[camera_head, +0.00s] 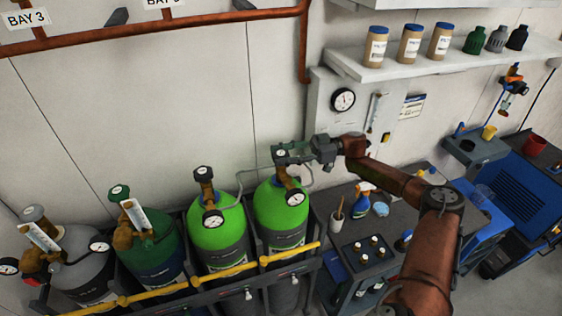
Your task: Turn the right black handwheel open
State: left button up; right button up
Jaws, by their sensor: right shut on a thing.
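The right bright-green cylinder (281,207) stands in the rack with a brass valve and a round gauge (295,198) on its top. My right gripper (290,153) reaches in from the right and is shut at the top of this valve, on the right black handwheel. The fingers largely hide the handwheel, so its turn angle cannot be told. The other bright-green cylinder (216,237) to the left has its own black handwheel (203,173), which is free. My left gripper is not in view.
A dark green cylinder (160,255) and a grey cylinder (85,262) stand further left. A yellow bar (230,272) runs across the rack front. A dark cart with a spray bottle (362,198) is right of the cylinders. A shelf (400,67) with jars hangs above.

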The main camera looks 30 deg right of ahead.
aim_at(281, 153)
jog(key=shift+n+g+y+b, duration=0.3)
jog(key=shift+n+g+b, duration=0.35)
jog(key=shift+g, duration=0.45)
jog(key=o, duration=1.2)
notch_tip(281, 153, up, 10)
jog(key=shift+r, duration=0.1)
